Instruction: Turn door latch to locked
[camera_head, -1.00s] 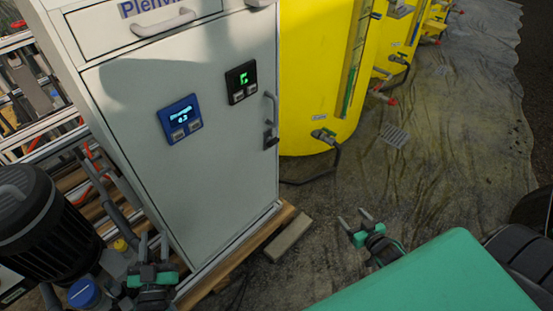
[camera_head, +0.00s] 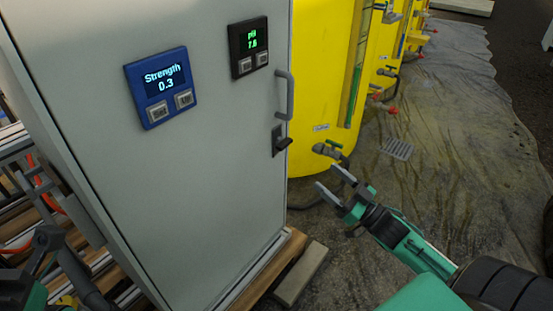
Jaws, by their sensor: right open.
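The grey cabinet door (camera_head: 195,190) fills the left and middle of the head view. Its door latch (camera_head: 281,141) is a small dark lever on a plate near the door's right edge, below the grey door handle (camera_head: 285,95). The lever points to the right and slightly down. My right gripper (camera_head: 331,181) is open and empty, below and to the right of the latch and apart from it. Its fingers point up and left toward the cabinet's edge. My left gripper is cut off at the lower left corner, and its fingers cannot be made out.
A blue Strength display (camera_head: 162,87) and a black pH display (camera_head: 249,47) are on the door. Yellow tanks (camera_head: 322,90) with a valve (camera_head: 328,150) stand behind, right of the cabinet. A wooden pallet (camera_head: 272,268) lies under the cabinet. Floor at right is mostly clear.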

